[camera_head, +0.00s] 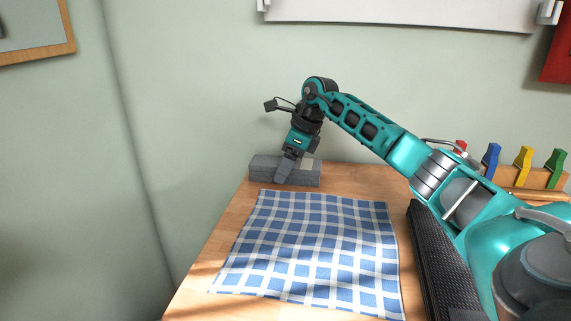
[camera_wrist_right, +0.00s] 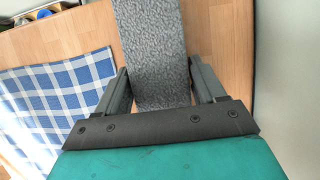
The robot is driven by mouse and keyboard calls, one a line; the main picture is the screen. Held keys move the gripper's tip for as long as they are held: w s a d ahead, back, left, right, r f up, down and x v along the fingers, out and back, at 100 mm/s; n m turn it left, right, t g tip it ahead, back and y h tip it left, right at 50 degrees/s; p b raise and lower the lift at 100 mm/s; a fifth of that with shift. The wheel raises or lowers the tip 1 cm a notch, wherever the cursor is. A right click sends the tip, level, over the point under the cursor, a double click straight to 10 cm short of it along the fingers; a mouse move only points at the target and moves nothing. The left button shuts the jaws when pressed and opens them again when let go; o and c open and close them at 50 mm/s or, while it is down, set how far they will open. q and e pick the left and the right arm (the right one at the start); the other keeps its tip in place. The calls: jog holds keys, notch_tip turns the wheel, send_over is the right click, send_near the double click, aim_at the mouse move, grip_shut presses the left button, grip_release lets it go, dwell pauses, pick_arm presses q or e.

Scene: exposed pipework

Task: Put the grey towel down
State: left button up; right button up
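The grey towel (camera_head: 262,168) is a folded, block-like bundle at the back left of the wooden table, close to the wall. It appears to rest on the table top. My right gripper (camera_head: 284,174) points down at its middle. In the right wrist view the speckled grey towel (camera_wrist_right: 152,45) runs between the two fingers of the right gripper (camera_wrist_right: 157,65). The fingers press close on both its sides, so the gripper looks shut on it. My left gripper is in neither view.
A blue-and-white checked cloth (camera_head: 310,250) lies flat in front of the towel. Blue, yellow and green clips (camera_head: 524,160) stand at the right, behind my arm. Bare wood (camera_head: 213,255) shows along the table's left edge.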

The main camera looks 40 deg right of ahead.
jog(key=o, duration=0.4)
jog(key=shift+c, duration=0.2)
jog(key=p+v, duration=0.2)
jog(key=v, duration=1)
jog(key=shift+r, duration=0.2)
jog(key=shift+s+f, duration=0.1)
